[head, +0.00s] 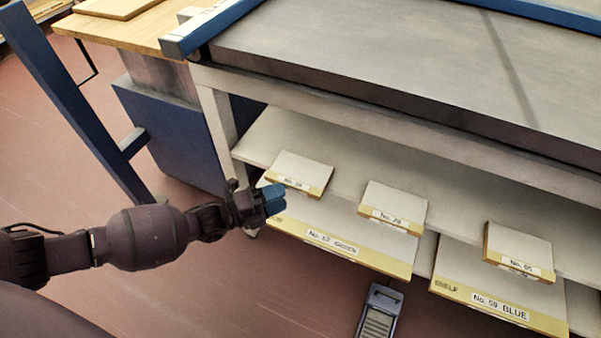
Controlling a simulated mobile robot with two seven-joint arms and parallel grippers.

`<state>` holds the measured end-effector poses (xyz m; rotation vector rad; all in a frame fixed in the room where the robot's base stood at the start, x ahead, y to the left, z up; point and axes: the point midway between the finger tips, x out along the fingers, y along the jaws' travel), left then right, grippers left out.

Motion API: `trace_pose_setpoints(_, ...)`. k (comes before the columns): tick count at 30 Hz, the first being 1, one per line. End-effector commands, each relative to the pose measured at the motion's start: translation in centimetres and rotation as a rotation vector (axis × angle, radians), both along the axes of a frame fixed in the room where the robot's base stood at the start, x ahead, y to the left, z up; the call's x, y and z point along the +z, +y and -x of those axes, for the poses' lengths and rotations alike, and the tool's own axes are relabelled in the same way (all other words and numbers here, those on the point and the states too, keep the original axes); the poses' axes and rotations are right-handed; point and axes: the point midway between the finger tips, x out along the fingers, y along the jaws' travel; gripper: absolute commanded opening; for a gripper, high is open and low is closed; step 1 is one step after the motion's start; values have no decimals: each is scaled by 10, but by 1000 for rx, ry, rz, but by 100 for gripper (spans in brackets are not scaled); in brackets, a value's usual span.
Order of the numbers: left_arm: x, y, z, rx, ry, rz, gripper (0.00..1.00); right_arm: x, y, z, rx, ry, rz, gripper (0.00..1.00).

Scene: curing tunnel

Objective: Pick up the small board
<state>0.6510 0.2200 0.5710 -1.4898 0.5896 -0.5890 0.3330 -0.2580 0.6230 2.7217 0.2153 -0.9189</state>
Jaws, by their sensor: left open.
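Three small cream boards with yellow labelled front edges lie on the shelf under the grey-topped bench. The left small board (303,169) has a label whose number I cannot read surely. The middle small board (397,203) reads No. 29. The right small board (521,249) seems to read No. 65. My left gripper (273,198) is open, with blue fingertips, just in front of the left small board's front left corner. It seems empty, and I cannot tell whether it touches the board. My right gripper is out of view.
Larger yellow-edged boards, one marked GREEN (340,233) and one marked BLUE (500,290), sit below the small ones. The bench top (400,65) overhangs the shelf. A grey handheld device (379,312) is at the bottom. A blue post (75,100) stands left.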

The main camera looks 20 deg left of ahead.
Motion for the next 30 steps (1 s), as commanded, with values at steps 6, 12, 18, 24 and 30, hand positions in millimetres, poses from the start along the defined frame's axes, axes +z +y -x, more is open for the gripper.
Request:
trace_pose_setpoints(6, -3, -9, -10, -1, 1, 0, 49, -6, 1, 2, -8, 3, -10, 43)
trace_pose_setpoints(12, -6, -26, -29, -1, 4, 2, 49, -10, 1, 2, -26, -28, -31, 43)
trace_pose_setpoints(18, -3, -36, -40, 0, 1, 0, 49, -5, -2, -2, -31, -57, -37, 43)
trace_pose_setpoints(24, -2, -36, -41, 0, 0, 0, 49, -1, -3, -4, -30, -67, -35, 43)
trace_pose_setpoints(30, -2, -36, -41, 0, 0, 0, 24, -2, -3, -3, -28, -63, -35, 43)
